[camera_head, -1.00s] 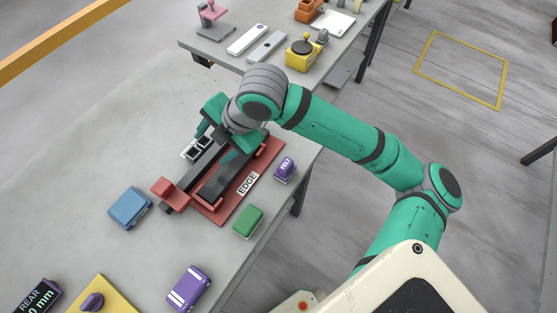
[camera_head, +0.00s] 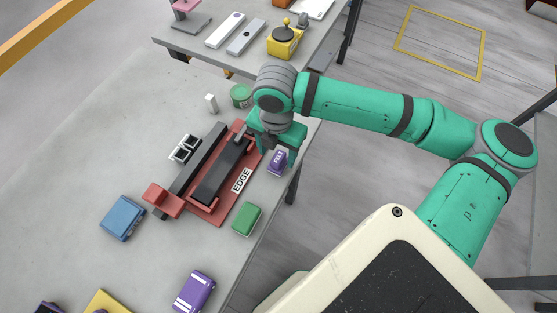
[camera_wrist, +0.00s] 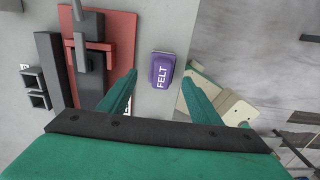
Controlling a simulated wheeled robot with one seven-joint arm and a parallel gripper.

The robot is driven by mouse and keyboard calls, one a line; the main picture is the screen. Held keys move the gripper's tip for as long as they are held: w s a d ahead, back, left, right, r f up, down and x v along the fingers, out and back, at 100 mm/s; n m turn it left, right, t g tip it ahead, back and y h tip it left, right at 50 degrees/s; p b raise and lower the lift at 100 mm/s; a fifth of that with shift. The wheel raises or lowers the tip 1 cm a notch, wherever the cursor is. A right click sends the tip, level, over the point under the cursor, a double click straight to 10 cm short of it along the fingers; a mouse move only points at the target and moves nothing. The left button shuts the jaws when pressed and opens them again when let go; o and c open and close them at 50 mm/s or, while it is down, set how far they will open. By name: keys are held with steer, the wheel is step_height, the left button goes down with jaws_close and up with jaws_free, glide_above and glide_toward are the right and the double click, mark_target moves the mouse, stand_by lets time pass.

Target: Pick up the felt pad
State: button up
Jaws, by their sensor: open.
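The felt pad (camera_head: 277,161) is a small purple block with a white label reading FELT. It lies on the grey slab near the slab's right edge, just right of the red fixture. In the wrist view the felt pad (camera_wrist: 162,70) sits ahead of and between the two fingers, apart from both. My gripper (camera_head: 277,150) is above the slab close to the pad, its fingers pointing down. In the wrist view my gripper (camera_wrist: 160,95) is open and empty.
The red fixture (camera_head: 205,208) with dark bars and an EDGE label stands left of the pad. A green block (camera_head: 246,219) lies nearer along the edge. A blue block (camera_head: 122,218), a purple striped block (camera_head: 194,292) and a green tin (camera_head: 241,95) lie on the slab (camera_head: 70,170).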

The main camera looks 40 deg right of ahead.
mark_target(278, 157)
steer(key=f, duration=0.4)
steer(key=shift+d, duration=0.3)
steer(key=shift+s+f, duration=0.1)
steer(key=shift+f, duration=0.55)
steer(key=shift+c, duration=0.6)
steer(key=c, duration=1.1)
